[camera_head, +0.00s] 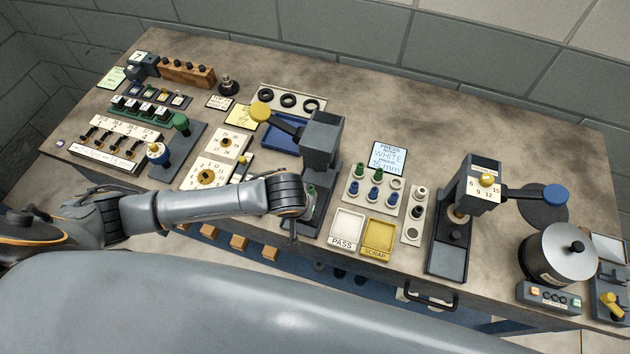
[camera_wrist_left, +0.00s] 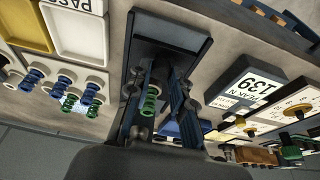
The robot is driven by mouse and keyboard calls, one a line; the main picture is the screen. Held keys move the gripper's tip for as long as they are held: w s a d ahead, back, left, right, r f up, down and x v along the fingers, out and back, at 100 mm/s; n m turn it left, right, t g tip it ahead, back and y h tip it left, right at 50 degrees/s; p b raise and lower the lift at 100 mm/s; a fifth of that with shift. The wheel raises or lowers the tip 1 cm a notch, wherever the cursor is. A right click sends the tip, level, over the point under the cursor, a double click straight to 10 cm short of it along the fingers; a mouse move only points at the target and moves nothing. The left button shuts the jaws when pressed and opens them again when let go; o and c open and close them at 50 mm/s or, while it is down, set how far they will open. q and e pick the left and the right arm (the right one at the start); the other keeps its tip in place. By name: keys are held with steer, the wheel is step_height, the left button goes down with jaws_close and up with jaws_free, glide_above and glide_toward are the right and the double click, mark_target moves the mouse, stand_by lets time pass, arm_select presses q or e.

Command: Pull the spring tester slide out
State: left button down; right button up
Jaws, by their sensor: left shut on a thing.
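The spring tester (camera_head: 322,140) is a dark grey column with a yellow-knobbed lever, left of the PASS tray. My left gripper (camera_head: 300,212) is low at the front of its base, with its fingers partly hidden by the wrist. In the left wrist view the gripper (camera_wrist_left: 156,105) is close over the dark grey base (camera_wrist_left: 165,28), and a green spring (camera_wrist_left: 150,100) shows between the fingers. The gripper is shut, apparently on the spring tester slide, whose gripped part is hidden. My right gripper is not in view.
The PASS tray (camera_head: 346,228), SCRAP tray (camera_head: 378,240) and a spring rack (camera_head: 372,190) stand close to the right. A second press (camera_head: 480,187) with a blue knob is farther right. Dial panels (camera_head: 207,176) lie to the left. The back of the bench is mostly clear.

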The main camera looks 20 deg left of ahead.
arm_select(q)
steer(key=shift+s, duration=1.15)
steer(key=shift+s+a, duration=0.1)
steer(key=shift+s, duration=1.15)
steer(key=c, duration=0.5)
jaws_free()
steer(key=shift+r, duration=0.1)
steer(key=shift+r, duration=3.4)
